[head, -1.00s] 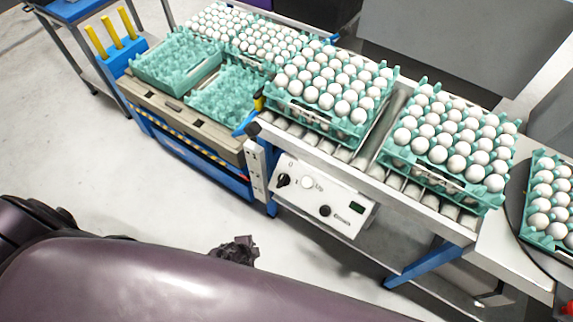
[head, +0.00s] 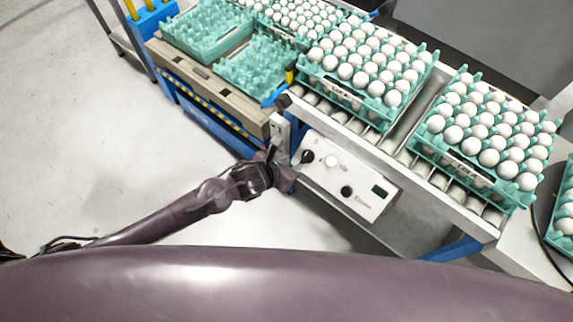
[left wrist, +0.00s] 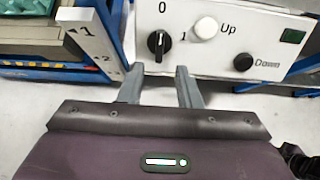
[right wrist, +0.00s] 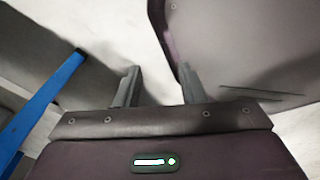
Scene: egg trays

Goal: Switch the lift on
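The white control panel (head: 368,196) is on the front of the roller conveyor. Its black rotary switch (head: 307,157) also shows in the left wrist view (left wrist: 159,43); its white line points up toward the 0, with a 1 to its right. The white Up button (left wrist: 206,27) and black Down button (left wrist: 243,62) are to the right of it. My left gripper (head: 287,163) is just left of the panel. In the left wrist view its fingers (left wrist: 160,85) are open and empty, short of the switch and below it. My right gripper (right wrist: 157,84) is open and empty.
The conveyor (head: 475,224) carries teal trays of eggs (head: 485,150). Left of it stands a blue lift (head: 215,122) with empty and filled trays on top. A bracket marked with numbers (left wrist: 90,38) is left of the panel. Free floor (head: 90,160) lies at the left.

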